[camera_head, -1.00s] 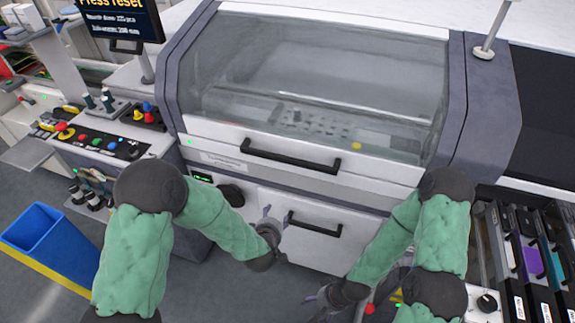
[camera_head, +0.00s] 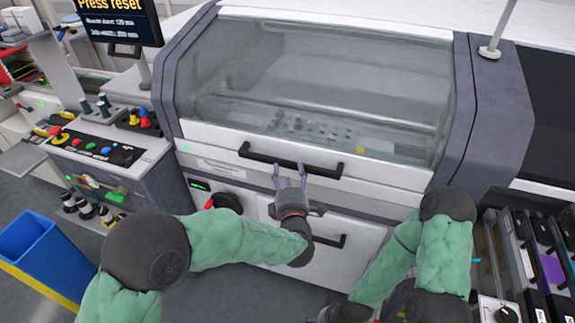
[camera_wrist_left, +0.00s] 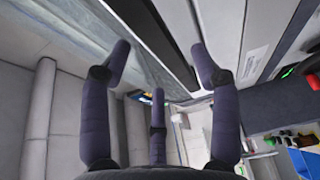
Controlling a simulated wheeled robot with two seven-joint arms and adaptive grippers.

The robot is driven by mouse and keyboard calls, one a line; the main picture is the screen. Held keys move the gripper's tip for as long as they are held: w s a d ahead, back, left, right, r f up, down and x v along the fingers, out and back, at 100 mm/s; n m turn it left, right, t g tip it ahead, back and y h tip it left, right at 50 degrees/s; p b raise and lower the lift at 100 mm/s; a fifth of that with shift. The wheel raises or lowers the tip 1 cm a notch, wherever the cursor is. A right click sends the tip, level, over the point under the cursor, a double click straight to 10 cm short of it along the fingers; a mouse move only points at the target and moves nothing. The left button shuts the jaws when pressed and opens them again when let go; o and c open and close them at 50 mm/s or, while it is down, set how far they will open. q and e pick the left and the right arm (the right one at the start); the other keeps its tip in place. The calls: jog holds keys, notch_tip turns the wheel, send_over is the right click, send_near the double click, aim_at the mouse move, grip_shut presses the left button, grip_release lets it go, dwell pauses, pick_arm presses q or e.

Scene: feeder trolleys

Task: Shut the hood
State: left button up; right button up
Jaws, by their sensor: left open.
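The hood (camera_head: 235,88) is a large clear cover with a white front rail (camera_head: 375,174) and a black bar handle (camera_head: 292,161). It lies low over the machine; I cannot tell whether it is fully seated. My left gripper (camera_head: 289,170) is open and empty. Its fingers point up at the hood handle, at or just below its middle; contact is unclear. In the left wrist view the open left gripper (camera_wrist_left: 161,60) has a long dark bar beyond its fingers. My right gripper (camera_head: 328,314) is low at the bottom edge, mostly cut off.
A lower white panel (camera_head: 345,262) has its own black handle (camera_head: 330,241), partly behind my left wrist. A button console (camera_head: 100,150), a screen (camera_head: 120,20) and a blue bin (camera_head: 48,255) are at the left. Feeder cartridges (camera_head: 540,265) stand at the right.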

aim_at(288, 165)
pick_arm(q)
jog(key=shift+w+a+b, duration=0.2)
jog(key=shift+w+b, duration=0.25)
jog(key=shift+w, duration=2.05)
